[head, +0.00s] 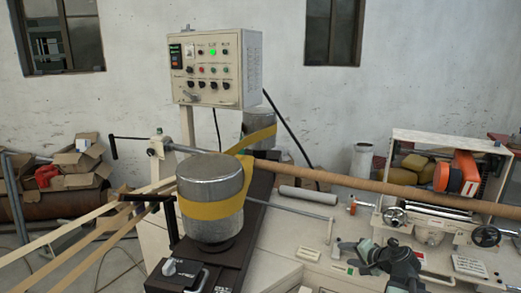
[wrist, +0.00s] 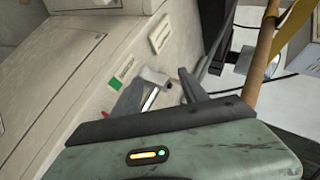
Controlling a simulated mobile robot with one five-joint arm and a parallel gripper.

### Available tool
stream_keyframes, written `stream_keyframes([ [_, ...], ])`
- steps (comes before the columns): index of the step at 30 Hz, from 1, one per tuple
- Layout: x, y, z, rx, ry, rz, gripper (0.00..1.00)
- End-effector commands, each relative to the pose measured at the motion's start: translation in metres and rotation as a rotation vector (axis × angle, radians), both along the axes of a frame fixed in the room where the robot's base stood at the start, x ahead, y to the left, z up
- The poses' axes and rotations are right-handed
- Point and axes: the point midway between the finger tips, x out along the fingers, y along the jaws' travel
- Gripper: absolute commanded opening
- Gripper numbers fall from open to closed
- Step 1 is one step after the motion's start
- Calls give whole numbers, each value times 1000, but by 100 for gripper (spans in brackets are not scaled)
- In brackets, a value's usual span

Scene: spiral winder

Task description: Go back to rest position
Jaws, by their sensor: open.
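My gripper (wrist: 164,82) is open in the wrist view, its two dark fingers apart over the pale machine body. A small metal handle or lever shows between and beyond them; I cannot tell whether anything touches it. In the head view my gripper (head: 346,256) is low at right of centre, in front of the pale machine bed, with my green-grey arm behind it. I see nothing held in it.
A metal drum (head: 210,172) with a yellow band stands left of my gripper. A control box (head: 216,69) with a lit green button rises behind. A long brown tube (head: 370,186) crosses to the right, by a carriage with an orange reel (head: 465,168). Cardboard boxes (head: 80,158) lie far left.

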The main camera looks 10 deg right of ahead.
Motion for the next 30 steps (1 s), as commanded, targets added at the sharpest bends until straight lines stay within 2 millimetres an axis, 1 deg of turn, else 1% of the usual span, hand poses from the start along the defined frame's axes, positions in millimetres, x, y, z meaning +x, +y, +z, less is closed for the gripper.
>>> stream_keyframes([
  [1,5,46,-5,-51,71,115,51],
  [2,4,71,-12,-89,121,185,51],
  [3,1,106,-22,-143,190,284,51],
  [4,-4,131,-29,-189,244,360,51],
  [6,-21,183,-42,-303,371,528,51],
  [9,-49,234,-53,-457,530,722,51],
  [10,-57,245,-54,-499,570,767,51],
  [12,-72,262,-55,-583,647,847,51],
  [14,-81,271,-55,-636,694,891,51],
  [16,-87,276,-55,-675,728,919,51],
  [19,-91,277,-55,-694,745,932,51],
  [24,-90,277,-56,-693,744,930,51],
  [25,-90,277,-56,-693,744,930,48],
  [26,-90,277,-56,-692,743,929,40],
  [27,-90,277,-56,-692,743,929,36],
  [30,-90,277,-56,-691,743,929,36],
])
